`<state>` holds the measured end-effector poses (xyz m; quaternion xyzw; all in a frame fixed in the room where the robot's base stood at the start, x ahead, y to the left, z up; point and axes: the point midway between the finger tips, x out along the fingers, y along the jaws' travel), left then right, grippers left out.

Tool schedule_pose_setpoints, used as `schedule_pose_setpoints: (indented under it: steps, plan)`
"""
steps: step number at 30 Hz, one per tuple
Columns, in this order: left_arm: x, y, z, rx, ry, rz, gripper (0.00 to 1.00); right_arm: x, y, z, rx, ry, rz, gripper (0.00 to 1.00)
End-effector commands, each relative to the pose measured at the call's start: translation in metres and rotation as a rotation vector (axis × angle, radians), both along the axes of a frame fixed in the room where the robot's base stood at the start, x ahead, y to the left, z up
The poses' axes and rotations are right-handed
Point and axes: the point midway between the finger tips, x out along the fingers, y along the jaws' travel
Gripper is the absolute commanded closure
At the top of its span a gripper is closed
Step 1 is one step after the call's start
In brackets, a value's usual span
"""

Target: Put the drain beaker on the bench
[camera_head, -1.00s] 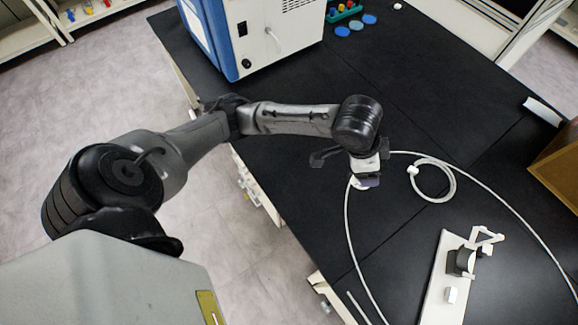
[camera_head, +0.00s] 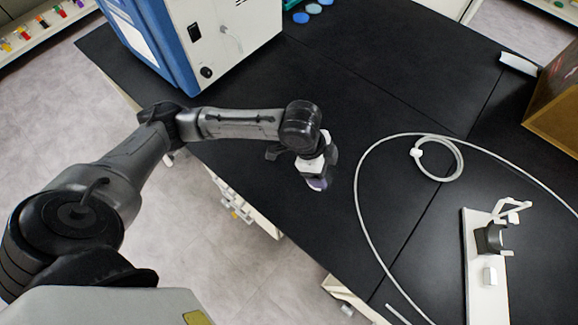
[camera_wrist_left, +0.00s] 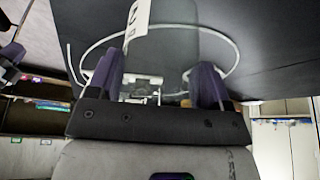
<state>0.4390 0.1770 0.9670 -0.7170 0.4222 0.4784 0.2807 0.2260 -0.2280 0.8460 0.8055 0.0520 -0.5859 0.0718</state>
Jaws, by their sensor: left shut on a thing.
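My left gripper (camera_head: 318,182) is over the black bench (camera_head: 350,95), near its front edge. In the left wrist view its two purple-grey fingers (camera_wrist_left: 156,75) stand apart on either side of a faint, clear shape. This looks like the drain beaker (camera_wrist_left: 165,45), with a white marked label (camera_wrist_left: 138,18) at its upper left. The gripper is shut on it. In the head view the wrist and fingers mostly hide the beaker, and I cannot tell whether it touches the bench. My right gripper is not in view.
A pale tube (camera_head: 357,192) curves over the bench to the right, with a small coil (camera_head: 459,160). A white stand with a dark holder (camera_head: 477,285) is at lower right. A blue and white machine (camera_head: 240,45) stands at the back left.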

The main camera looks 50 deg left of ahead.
Motion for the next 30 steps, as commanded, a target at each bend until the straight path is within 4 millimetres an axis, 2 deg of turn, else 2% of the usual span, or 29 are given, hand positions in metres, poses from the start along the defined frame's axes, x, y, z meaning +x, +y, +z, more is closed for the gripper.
schedule_pose_setpoints:
  steps: [1,6,12,16,22,30]
  plan:
    - [-0.004,0.013,-0.011,0.004,0.003,0.005,0.52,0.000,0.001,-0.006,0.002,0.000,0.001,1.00]
    - [-0.015,0.046,-0.031,0.005,0.002,0.004,0.52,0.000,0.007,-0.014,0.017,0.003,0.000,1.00]
    - [-0.023,0.073,-0.047,0.002,0.000,0.004,0.52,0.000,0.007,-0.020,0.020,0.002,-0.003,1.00]
    - [-0.026,0.081,-0.052,0.000,0.001,0.003,0.52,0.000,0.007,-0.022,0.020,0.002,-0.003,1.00]
    - [-0.026,0.083,-0.057,-0.001,-0.001,0.002,0.52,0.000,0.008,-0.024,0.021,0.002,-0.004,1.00]
    - [-0.026,0.083,-0.089,0.000,0.000,0.003,0.52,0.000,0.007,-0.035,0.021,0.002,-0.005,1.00]
